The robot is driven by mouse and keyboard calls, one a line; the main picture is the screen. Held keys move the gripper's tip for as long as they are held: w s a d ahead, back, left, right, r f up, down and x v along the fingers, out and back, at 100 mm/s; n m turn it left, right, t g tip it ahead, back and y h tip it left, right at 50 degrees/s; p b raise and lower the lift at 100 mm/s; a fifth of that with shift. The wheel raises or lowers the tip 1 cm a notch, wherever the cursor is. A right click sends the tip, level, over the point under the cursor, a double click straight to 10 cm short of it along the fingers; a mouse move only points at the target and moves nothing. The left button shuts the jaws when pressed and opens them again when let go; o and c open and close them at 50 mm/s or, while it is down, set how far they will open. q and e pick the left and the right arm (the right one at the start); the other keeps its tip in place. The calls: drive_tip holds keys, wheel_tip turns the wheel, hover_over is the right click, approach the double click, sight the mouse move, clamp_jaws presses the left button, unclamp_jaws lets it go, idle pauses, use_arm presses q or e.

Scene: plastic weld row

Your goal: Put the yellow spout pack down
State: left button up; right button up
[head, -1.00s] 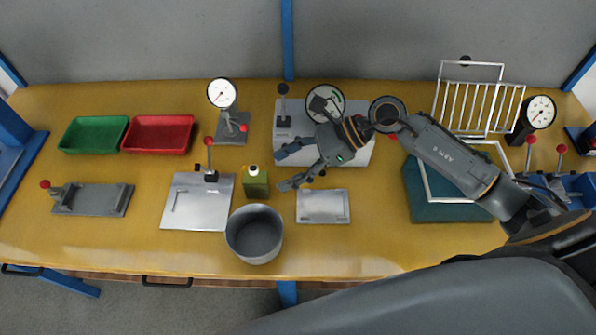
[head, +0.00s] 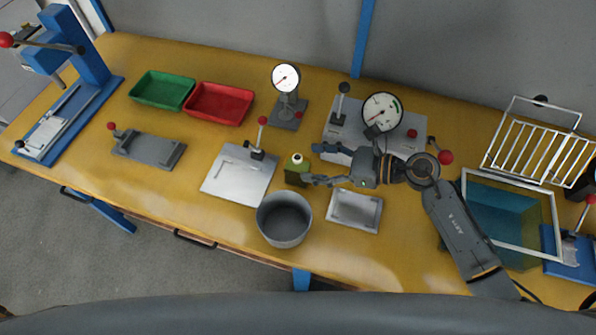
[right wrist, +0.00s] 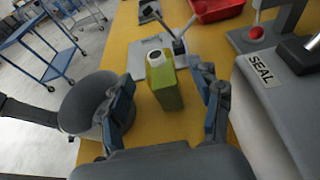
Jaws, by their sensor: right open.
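The yellow spout pack (head: 297,171), yellow-green with a white spout, stands upright on the yellow table, between a silver plate fixture and a small grey tray. In the right wrist view the pack (right wrist: 164,88) shows between and beyond the two spread fingers, with a visible space on either side. My right gripper (head: 314,164) is open and empty, just right of the pack in the head view. My left gripper is in neither view.
A grey bin (head: 285,219) stands close in front of the pack. The silver plate fixture (head: 237,178) is to its left and the small grey tray (head: 355,210) to its right. A dial gauge (head: 287,90) stands behind. Green (head: 162,90) and red (head: 220,104) trays sit farther back left.

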sight(302, 161)
drive_tip(key=x, duration=0.1)
drive_tip(key=p+x, duration=0.1)
drive_tip(key=x, duration=0.1)
drive_tip(key=shift+a+r+p, duration=0.15)
drive_tip(key=shift+a+p, duration=0.2)
drive_tip(key=shift+a, duration=0.15)
drive_tip(key=shift+w+a+f, duration=0.2)
drive_tip(key=shift+a+f, duration=0.05)
drive_tip(key=shift+a, duration=0.2)
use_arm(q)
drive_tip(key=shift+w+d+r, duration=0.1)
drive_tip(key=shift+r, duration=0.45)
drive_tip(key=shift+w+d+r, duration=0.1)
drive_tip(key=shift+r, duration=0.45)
use_arm(e)
drive_tip(key=shift+d, duration=0.1)
clamp_jaws()
